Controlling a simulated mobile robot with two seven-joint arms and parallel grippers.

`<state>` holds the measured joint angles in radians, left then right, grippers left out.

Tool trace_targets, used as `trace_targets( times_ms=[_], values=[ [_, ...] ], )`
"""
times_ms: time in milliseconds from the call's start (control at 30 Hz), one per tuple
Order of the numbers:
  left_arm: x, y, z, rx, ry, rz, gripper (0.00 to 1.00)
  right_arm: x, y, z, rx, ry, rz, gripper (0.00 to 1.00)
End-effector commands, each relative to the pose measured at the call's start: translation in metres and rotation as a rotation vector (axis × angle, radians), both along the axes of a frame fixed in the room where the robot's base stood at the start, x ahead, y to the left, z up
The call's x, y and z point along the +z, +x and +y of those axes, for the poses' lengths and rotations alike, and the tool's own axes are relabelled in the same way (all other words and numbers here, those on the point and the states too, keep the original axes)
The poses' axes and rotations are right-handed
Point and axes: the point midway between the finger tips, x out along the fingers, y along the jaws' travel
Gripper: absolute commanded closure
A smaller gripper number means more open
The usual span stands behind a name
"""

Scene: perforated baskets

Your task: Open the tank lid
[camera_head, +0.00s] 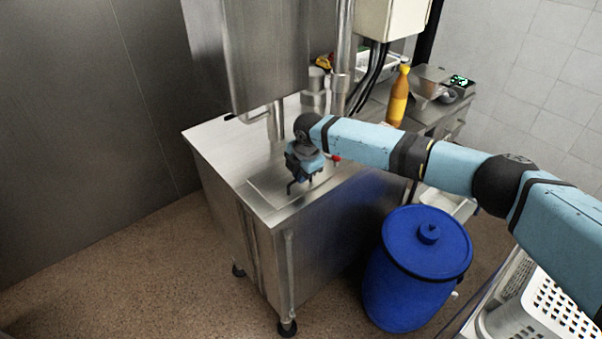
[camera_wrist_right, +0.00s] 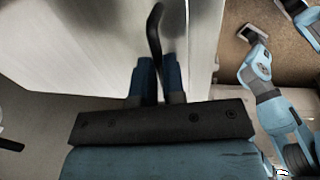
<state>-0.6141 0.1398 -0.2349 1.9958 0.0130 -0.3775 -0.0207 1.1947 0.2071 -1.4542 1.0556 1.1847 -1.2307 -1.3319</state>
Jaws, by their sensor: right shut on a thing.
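The tank (camera_head: 235,160) is a stainless steel cabinet on wheels, with a flat metal lid (camera_head: 268,190) set in its top near the front corner. The lid looks flat in its place. My right gripper (camera_head: 298,177) is over the lid, pointing down. In the right wrist view, its two blue fingers (camera_wrist_right: 158,80) are shut on a thin dark curved handle (camera_wrist_right: 155,35). The handle's lower part is hidden between the fingers. My left gripper does not show in the head view; light blue links of mine show at the right of the right wrist view.
A blue lidded barrel (camera_head: 425,245) stands on the floor right of the tank. A white perforated basket (camera_head: 555,305) is at bottom right. A steel column (camera_head: 250,55) rises above the tank top. A yellow-orange bottle (camera_head: 398,97) stands behind. Floor at left is clear.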

Motion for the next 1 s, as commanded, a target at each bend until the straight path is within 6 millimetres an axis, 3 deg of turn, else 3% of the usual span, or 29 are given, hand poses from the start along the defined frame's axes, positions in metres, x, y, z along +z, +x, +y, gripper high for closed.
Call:
trace_targets(
  times_ms=[367,1000],
  values=[
    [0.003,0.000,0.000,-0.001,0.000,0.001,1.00,0.009,0.004,0.002,-0.002,0.002,-0.001,1.00],
    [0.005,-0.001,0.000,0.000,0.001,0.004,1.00,0.053,0.034,0.026,0.000,0.003,-0.003,1.00]
  ],
)
